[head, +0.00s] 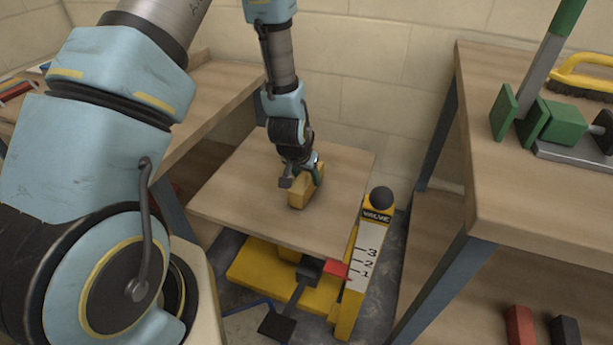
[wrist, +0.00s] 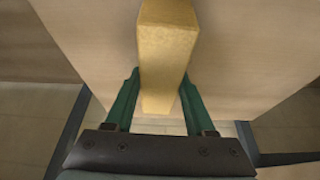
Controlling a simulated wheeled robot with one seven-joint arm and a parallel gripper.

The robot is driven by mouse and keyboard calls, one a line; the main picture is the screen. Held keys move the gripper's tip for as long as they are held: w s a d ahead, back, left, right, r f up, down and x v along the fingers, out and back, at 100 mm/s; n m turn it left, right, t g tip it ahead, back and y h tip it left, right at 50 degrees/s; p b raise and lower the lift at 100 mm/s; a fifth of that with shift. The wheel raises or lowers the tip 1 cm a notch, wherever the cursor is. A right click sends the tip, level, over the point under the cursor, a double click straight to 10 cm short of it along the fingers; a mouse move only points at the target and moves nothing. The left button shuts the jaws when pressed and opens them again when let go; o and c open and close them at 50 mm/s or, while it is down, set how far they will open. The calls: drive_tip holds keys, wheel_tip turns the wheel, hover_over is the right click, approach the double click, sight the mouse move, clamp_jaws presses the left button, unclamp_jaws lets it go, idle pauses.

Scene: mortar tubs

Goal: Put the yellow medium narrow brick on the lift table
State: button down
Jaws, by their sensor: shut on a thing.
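The yellow brick (head: 299,191) is at the middle of the wooden top of the lift table (head: 235,205) in the head view. It looks to be on or just above the top; I cannot tell whether it touches. My gripper (head: 305,172) is above the brick, pointing down, with its jaws closed around it. In the wrist view the brick (wrist: 167,55) lies between the two green fingers (wrist: 160,95), which press on its sides. The brick's underside is hidden.
The lift table has a yellow base (head: 280,278), a black pedal (head: 278,326) and a scale post marked VALVE (head: 371,235) with a black knob. A workbench with a green clamp (head: 548,118) and yellow brush (head: 585,78) stands at right. Red (head: 520,325) and dark bricks (head: 565,330) lie below.

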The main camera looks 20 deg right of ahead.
drive_tip(key=shift+f+b, duration=0.3)
drive_tip(key=shift+f, duration=0.15)
drive_tip(key=shift+c, duration=0.8)
unclamp_jaws()
drive_tip(key=p+v, duration=0.1)
drive_tip(key=v, duration=0.9)
drive_tip(key=shift+a+r, duration=0.1)
drive_tip(key=shift+r, duration=0.25)
drive_tip(key=w+a+r+n+y, duration=0.1)
drive_tip(key=w+a+r+n, duration=0.1)
drive_tip(key=a+r, duration=0.35)
drive_tip(key=w+a+r+n+y, duration=0.1)
drive_tip(key=a+r+n, duration=0.15)
drive_tip(key=a, duration=0.65)
drive_tip(key=s+a+r+n+g+y, duration=0.1)
drive_tip(key=s+a+r+n, duration=0.15)
drive_tip(key=a, duration=0.45)
drive_tip(key=s+a+r+n, duration=0.2)
drive_tip(key=a+r, duration=0.2)
drive_tip(key=a, duration=0.2)
wheel_tip(320, 180, up, 18)
drive_tip(key=p, duration=1.9)
drive_tip(key=shift+r+m, duration=0.15)
drive_tip(key=shift+m, duration=0.25)
